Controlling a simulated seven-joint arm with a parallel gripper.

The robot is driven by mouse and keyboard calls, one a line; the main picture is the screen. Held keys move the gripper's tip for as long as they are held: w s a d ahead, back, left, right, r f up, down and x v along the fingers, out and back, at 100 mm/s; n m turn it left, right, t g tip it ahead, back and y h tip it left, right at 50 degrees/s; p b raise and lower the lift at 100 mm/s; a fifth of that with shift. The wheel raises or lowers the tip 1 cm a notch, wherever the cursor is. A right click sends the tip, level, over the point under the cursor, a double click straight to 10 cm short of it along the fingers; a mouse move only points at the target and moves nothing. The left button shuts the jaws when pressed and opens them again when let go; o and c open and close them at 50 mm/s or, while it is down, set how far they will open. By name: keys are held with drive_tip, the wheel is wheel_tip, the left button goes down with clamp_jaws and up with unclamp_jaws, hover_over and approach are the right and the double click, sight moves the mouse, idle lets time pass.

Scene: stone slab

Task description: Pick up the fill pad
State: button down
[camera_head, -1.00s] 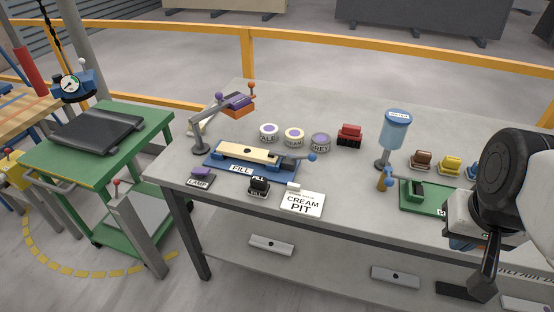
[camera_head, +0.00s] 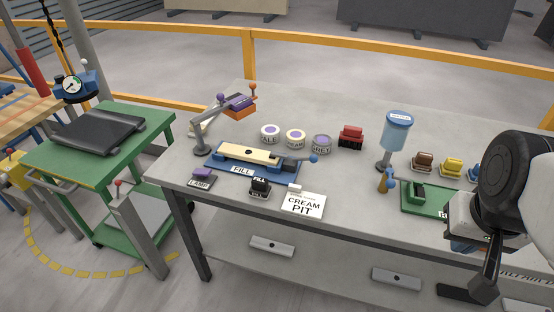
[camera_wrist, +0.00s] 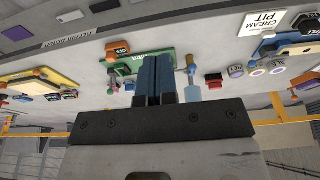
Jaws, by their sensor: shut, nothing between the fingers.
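The fill pad looks to be the small black block (camera_head: 260,187) on the near part of the slab bench, with a FILL label just behind it. It stands left of the white CREAM PIT card (camera_head: 303,204) and in front of the blue FILL station (camera_head: 283,173). In the wrist view a dark block (camera_wrist: 304,21), likely the same pad, shows at the upper right edge beside the card. My gripper (camera_wrist: 155,58) has its blue fingers shut together and empty. It is over the right part of the bench, well apart from the pad. In the head view my arm hides its fingers.
Several round tins (camera_head: 296,139), a red block (camera_head: 351,136), a blue water dispenser (camera_head: 396,133) and a green station (camera_head: 425,200) stand on the bench.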

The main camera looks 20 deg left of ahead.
drive_tip(key=c, duration=1.8)
unclamp_jaws()
drive_tip(key=o, duration=1.4)
